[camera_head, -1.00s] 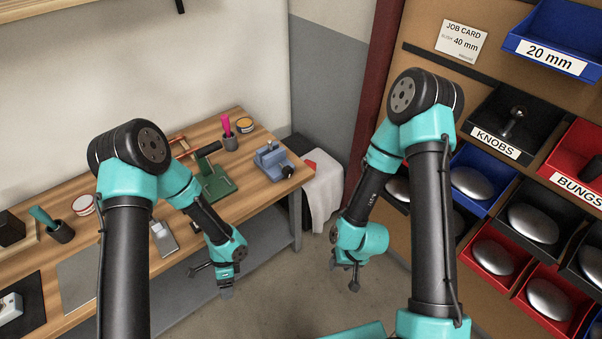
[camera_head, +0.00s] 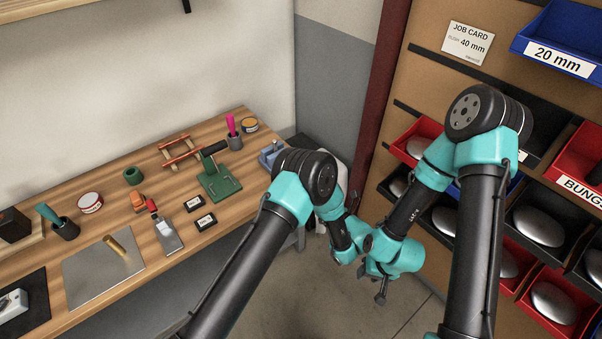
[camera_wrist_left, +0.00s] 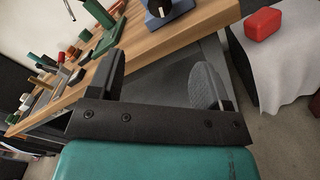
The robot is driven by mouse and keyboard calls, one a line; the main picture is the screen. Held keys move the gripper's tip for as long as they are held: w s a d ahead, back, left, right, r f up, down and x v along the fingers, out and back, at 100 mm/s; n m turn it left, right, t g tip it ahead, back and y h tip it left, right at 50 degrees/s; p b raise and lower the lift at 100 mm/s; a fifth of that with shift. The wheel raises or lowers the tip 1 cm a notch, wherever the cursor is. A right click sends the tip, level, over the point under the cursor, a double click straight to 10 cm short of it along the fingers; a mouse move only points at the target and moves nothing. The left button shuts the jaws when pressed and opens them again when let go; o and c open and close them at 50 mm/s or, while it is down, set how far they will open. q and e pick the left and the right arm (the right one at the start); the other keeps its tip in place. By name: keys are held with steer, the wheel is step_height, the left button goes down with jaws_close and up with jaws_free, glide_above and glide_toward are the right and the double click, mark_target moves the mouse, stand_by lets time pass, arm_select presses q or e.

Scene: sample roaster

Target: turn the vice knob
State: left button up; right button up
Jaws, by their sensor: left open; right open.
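The blue-grey vice (camera_head: 268,155) sits at the right end of the workbench in the head view. My left arm covers much of it there, and its knob is hidden. In the left wrist view the vice (camera_wrist_left: 178,12) is at the top edge, cut off, with a dark round part facing the camera. My left gripper (camera_wrist_left: 160,85) is open and empty, below and apart from the vice in that view. Its fingertips are hidden in the head view. My right gripper (camera_head: 381,290) is open and empty over the floor, close to the left arm's wrist.
The wooden workbench (camera_head: 150,190) carries a green press (camera_head: 218,180), a scraper, a metal plate and pots. A bin rack (camera_head: 425,85) stands at the right. A red box (camera_wrist_left: 263,24) rests on a white cloth (camera_wrist_left: 265,70) beside the bench. My two forearms are close together.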

stand_by(0.3)
arm_select(q)
steer(key=x, duration=1.7)
steer(key=shift+w+a, duration=0.15)
steer(key=c, duration=0.9)
